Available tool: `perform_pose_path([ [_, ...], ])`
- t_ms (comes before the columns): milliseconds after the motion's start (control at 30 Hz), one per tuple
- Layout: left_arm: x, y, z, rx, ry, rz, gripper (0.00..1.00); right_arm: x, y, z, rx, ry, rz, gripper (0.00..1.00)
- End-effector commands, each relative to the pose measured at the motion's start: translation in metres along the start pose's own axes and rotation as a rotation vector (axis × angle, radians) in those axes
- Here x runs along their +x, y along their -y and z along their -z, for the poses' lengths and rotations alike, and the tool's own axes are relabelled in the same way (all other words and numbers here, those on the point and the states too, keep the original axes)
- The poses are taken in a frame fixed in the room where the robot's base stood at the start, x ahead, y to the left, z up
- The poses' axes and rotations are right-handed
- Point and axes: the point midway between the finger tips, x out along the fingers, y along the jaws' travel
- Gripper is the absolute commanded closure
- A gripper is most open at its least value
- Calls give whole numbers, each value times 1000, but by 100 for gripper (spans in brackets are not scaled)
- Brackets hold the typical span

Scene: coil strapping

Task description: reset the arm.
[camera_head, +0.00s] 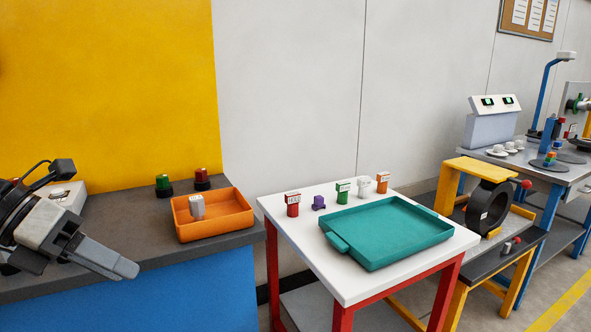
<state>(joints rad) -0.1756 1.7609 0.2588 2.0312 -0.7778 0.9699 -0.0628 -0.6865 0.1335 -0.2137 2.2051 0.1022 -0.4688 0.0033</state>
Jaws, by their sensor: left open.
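My left gripper (103,260) comes in from the left edge, above the dark grey top of the blue bench (150,240). Its fingers point down and to the right, and it is open. I see nothing between the fingers. It is apart from the orange tray (228,222), which stands to its right on the bench with a small white-grey item (197,206) in it. My right gripper is not in view.
Green (163,185) and red (201,179) knobs stand behind the orange tray. A white table (285,232) with red legs holds a teal tray (390,235) and several small coloured pieces. A black coil (487,208) sits in a yellow stand further right.

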Motion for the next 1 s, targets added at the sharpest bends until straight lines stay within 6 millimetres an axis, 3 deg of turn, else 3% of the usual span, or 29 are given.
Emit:
perform_pose_path([
  [167, 29, -5, 2, -287, 216, 259, 49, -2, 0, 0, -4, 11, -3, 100],
  [367, 67, -35, 13, -873, 554, 576, 49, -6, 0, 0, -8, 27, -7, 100],
  [467, 92, -58, 33, -1224, 700, 680, 49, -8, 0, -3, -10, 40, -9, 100],
  [633, 152, -81, 95, -1870, 863, 764, 49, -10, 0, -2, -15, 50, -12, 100],
  [800, 218, -62, 160, -2448, 874, 744, 49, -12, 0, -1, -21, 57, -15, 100],
  [1000, 260, -28, 196, -2804, 798, 691, 49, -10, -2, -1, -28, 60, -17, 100],
])
